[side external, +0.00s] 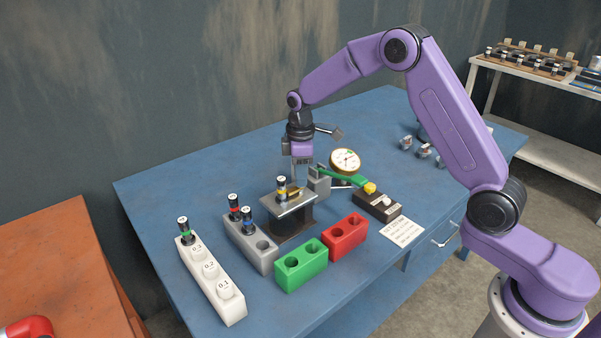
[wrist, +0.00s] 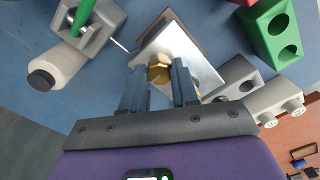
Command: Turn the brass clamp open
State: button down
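The brass clamp (wrist: 158,73) shows in the wrist view as a small gold piece on a bright steel plate (wrist: 197,58). My gripper (wrist: 159,85) has its two fingers apart, one on each side of the brass piece in that view. I cannot tell whether either finger touches it. In the side external view my gripper (side external: 294,180) points down at the steel-topped stand (side external: 290,222). A black and silver injector with a yellow band (side external: 282,188) stands on that stand, close beside the fingers. The clamp is mostly hidden there.
A grey block with a green lever (side external: 345,178) and a dial gauge (side external: 345,161) stand close behind and right. A grey rack (side external: 250,245) with injectors, a green block (side external: 301,266), a red block (side external: 345,236) and a white rack (side external: 212,281) stand in front.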

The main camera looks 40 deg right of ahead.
jog(key=shift+m, duration=0.4)
jog(key=m, duration=0.3)
jog(key=shift+m, duration=0.4)
jog(key=m, duration=0.4)
jog(key=shift+m, duration=0.3)
jog(key=m, duration=0.4)
jog(key=shift+m, duration=2.5)
jog(key=shift+d, duration=0.1)
jog(key=c, duration=0.8)
grip_release()
jog(key=shift+c, duration=0.2)
